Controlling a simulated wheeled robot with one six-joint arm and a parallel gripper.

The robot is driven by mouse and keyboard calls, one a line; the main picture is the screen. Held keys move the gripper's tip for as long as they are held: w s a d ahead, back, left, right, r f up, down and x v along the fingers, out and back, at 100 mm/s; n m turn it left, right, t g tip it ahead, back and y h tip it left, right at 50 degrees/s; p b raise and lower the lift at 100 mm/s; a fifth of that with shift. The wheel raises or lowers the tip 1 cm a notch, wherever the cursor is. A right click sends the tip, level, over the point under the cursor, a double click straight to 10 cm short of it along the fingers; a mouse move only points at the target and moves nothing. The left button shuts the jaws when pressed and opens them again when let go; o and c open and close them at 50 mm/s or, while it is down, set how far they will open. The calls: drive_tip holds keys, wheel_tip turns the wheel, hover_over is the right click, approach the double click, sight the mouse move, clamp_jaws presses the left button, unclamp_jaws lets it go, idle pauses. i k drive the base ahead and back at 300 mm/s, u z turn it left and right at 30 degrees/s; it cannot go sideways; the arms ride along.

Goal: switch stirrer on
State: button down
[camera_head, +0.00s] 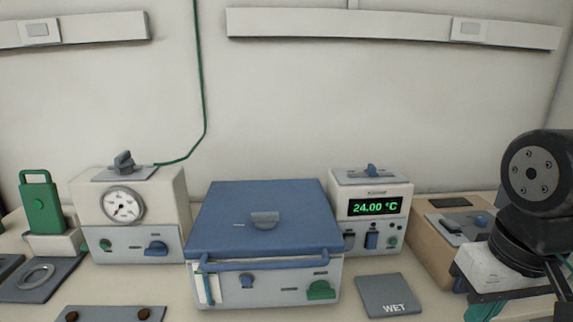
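No part is clearly labelled as a stirrer, and I cannot tell which control belongs to one. The right unit (372,212) reads 24.00 °C on a green display and has a dark blue switch (371,240) and a green knob (393,242). My gripper (485,307) appears at the right edge, pointing down, right of these units and apart from them. Its teal fingers are partly cut off below, so their opening is hidden.
A left unit with a round dial (124,205) has a green knob and a blue knob. A green handled block (41,207) stands far left. A grey WET plate (390,296) lies in front. A brown box (436,251) sits beside my arm.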

sight(372, 238)
drive_tip(key=k, duration=1.3)
drive_tip(key=u, duration=0.75)
drive_tip(key=i, duration=1.4)
drive_tip(key=z, duration=0.9)
drive_tip(key=i, duration=0.35)
drive_tip(key=z, duration=0.4)
